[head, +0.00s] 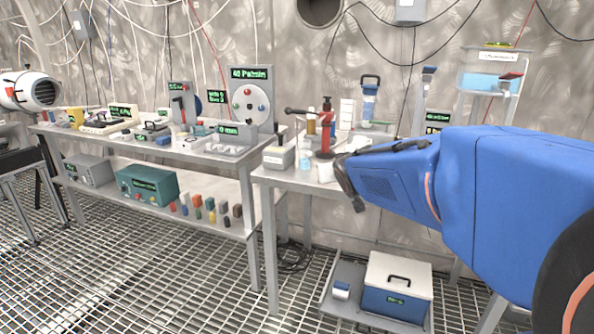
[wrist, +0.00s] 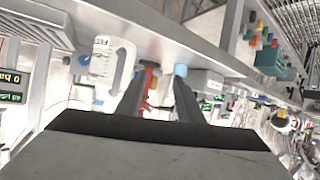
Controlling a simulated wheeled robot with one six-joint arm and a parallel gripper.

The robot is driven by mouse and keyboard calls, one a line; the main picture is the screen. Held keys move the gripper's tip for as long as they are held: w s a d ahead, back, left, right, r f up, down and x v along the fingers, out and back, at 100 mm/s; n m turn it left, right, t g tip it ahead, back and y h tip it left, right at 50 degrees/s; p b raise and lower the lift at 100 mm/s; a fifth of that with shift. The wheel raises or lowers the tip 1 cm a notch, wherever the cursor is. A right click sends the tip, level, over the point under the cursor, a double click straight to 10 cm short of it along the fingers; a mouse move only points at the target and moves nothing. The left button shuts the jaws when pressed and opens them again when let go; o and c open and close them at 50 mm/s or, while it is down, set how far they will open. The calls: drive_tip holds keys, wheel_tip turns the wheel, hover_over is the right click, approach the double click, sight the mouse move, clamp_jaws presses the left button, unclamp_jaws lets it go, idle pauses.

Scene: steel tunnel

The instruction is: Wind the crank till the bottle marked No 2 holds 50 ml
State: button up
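A red stand (head: 325,140) with a black top and a side crank (head: 292,111) stands on the right-hand bench. The crank arm points left and has a dark knob. A small clear bottle (head: 305,157) with a pale blue tint stands just left of the stand's foot. No mark on it is readable. My gripper (head: 346,184) is low at the front right of the stand, apart from the crank. In the wrist view its two dark fingers (wrist: 160,76) are spread with nothing held. Red parts (wrist: 150,74) of the stand show beyond the gap.
A white measuring jug (wrist: 110,66) stands close beside the fingers in the wrist view. A grey box (head: 278,158) stands left of the bottle. The left bench (head: 160,150) carries several devices. A blue-and-white cooler (head: 396,290) sits below. The air above the crank is clear.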

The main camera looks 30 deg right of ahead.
idle(0.3)
drive_tip(key=n+t+y, duration=0.2)
drive_tip(key=t, duration=0.4)
approach(276, 126)
drive_tip(key=x, duration=1.1)
drive_tip(key=shift+s+d+f, duration=0.1)
drive_tip(key=shift+c, duration=0.7)
clamp_jaws()
